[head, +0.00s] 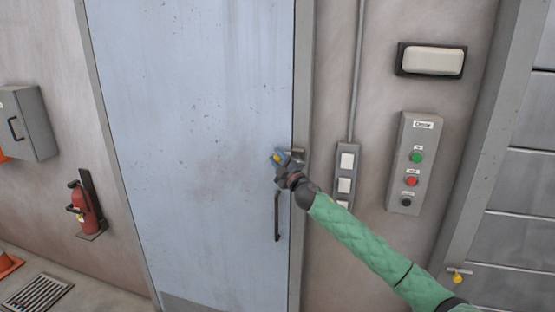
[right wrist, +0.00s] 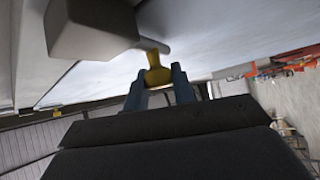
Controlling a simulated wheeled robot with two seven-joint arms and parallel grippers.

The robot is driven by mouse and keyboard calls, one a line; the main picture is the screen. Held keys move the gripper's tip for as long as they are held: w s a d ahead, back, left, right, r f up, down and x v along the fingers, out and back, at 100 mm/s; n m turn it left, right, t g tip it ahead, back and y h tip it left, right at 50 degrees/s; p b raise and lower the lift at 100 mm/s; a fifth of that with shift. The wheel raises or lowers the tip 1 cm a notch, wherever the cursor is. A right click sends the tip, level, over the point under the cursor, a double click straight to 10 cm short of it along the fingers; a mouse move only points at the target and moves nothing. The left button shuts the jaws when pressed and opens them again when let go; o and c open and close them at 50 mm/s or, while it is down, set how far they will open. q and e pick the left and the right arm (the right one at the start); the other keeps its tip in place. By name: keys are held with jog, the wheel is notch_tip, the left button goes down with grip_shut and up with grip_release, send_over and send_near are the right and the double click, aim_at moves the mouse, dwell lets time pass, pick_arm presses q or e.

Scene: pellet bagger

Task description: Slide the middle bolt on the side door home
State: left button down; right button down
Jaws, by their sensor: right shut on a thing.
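The side door (head: 200,120) is pale blue and stands shut in its grey frame in the head view. The middle bolt (head: 294,151) sits at its right edge, a short metal bar with a yellow knob. My right gripper (head: 281,160) is at the bolt, its fingers shut on the yellow knob. In the right wrist view the two blue fingers of my right gripper (right wrist: 160,88) hold the yellow knob (right wrist: 157,72) from both sides. The bar runs from the knob toward a grey block (right wrist: 92,28). My left gripper is in neither view.
A black door handle (head: 277,216) is just below my right gripper. To the right are light switches (head: 345,185), a door control box (head: 411,165) and a wall lamp (head: 431,60). A fire extinguisher (head: 86,208) hangs left. A yellow-knobbed bolt (head: 458,277) shows at lower right.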

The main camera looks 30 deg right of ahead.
jog(key=shift+s+d+f+b, duration=0.15)
jog(key=shift+s+d+b, duration=0.1)
jog(key=shift+b, duration=0.15)
jog(key=c, duration=1.2)
grip_release()
jog(key=shift+s+d, duration=0.15)
jog(key=shift+s, duration=0.2)
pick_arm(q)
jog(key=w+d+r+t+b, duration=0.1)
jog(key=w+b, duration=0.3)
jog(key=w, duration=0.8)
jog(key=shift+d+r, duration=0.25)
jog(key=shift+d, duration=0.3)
pick_arm(e)
jog(key=shift+v, duration=3.7)
